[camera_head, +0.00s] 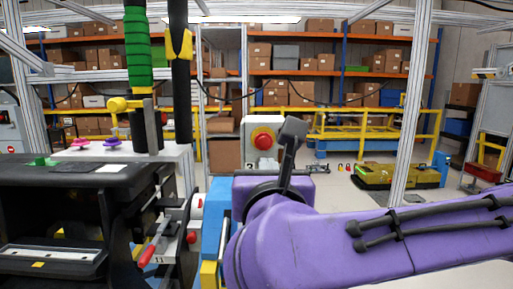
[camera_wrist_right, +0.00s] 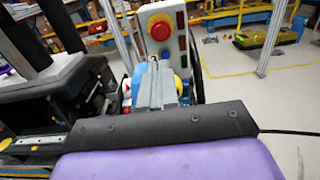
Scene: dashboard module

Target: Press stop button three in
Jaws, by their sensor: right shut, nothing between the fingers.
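A red stop button (camera_head: 263,138) on a yellow ring sits on the front of a pale upright box (camera_head: 249,158) near the middle of the head view. In the right wrist view the same kind of red button (camera_wrist_right: 160,28) shows on a grey panel (camera_wrist_right: 177,50), beyond the dark gripper body. My right gripper (camera_head: 293,128) is shut and empty; its dark fingers stand up just right of the button in the head view, overlapping the box's edge. Whether they touch it is unclear. No number is readable on the button. My left gripper is out of view.
A black dashboard module (camera_head: 70,215) fills the left, with a red-handled lever (camera_head: 147,255) and small red knobs beside it. A blue stand (camera_head: 216,215) is under the box. A green-wrapped post (camera_head: 138,50) rises at left. Shelves and yellow rails (camera_head: 370,122) are behind.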

